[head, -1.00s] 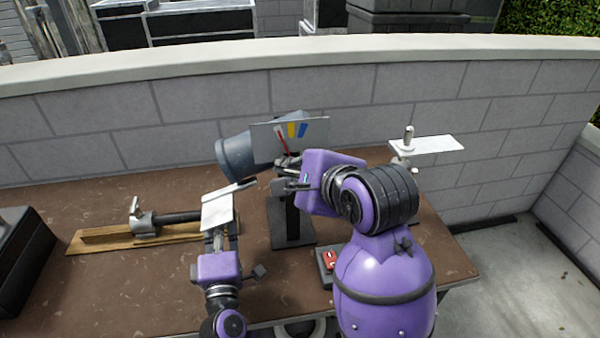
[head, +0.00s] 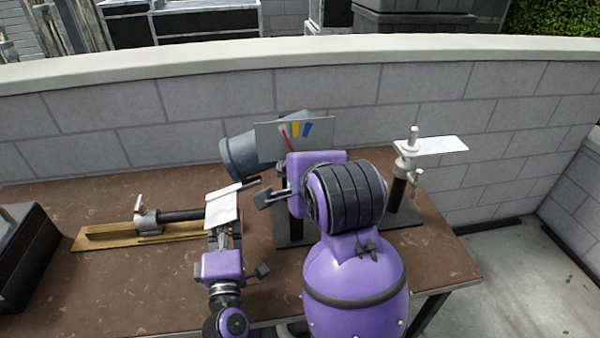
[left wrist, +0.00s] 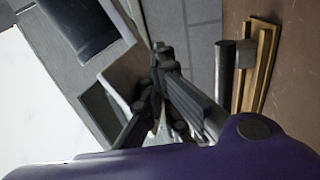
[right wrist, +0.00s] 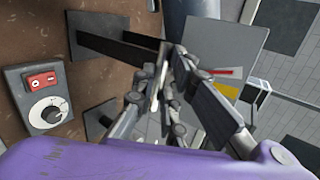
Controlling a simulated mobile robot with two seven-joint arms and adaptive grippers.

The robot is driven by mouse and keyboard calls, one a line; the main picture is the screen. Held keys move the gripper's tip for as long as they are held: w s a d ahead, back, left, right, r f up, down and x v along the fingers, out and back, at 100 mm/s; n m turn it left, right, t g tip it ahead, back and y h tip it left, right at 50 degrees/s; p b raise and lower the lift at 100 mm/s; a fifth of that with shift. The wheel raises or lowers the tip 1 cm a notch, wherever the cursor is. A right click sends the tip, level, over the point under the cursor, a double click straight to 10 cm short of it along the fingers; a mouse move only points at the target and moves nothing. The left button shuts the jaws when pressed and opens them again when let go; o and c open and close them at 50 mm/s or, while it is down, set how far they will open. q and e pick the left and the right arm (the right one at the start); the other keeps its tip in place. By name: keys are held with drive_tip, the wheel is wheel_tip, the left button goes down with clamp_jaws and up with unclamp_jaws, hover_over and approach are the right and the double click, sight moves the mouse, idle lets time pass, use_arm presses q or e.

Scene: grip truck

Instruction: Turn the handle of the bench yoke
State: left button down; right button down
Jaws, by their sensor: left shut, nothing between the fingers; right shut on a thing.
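The bench yoke shows in the head view as a grey gauge plate (head: 265,133) with coloured bars and a red needle, beside a blue-grey barrel (head: 240,157) on a dark post. In the right wrist view the plate (right wrist: 205,40) is behind my right gripper (right wrist: 168,62), which is shut on a thin pale piece, apparently the handle (right wrist: 158,85). In the head view my right wrist hides that grip. My left gripper (left wrist: 162,55) is shut and empty. In the head view it is low left of the yoke, next to a white plate (head: 222,207).
A wooden base (head: 105,238) with a dark rod lies left on the brown bench. A stand with a white plate (head: 440,145) stands right. A red switch (right wrist: 42,80) shows in the right wrist view. A block wall (head: 100,125) runs behind.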

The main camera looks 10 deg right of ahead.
drive_tip(key=shift+a+r, duration=0.25)
drive_tip(key=shift+a, duration=0.05)
drive_tip(key=c, duration=1.8)
unclamp_jaws()
drive_tip(key=shift+a+f, duration=0.1)
drive_tip(key=shift+f, duration=0.05)
wheel_tip(320, 180, up, 10)
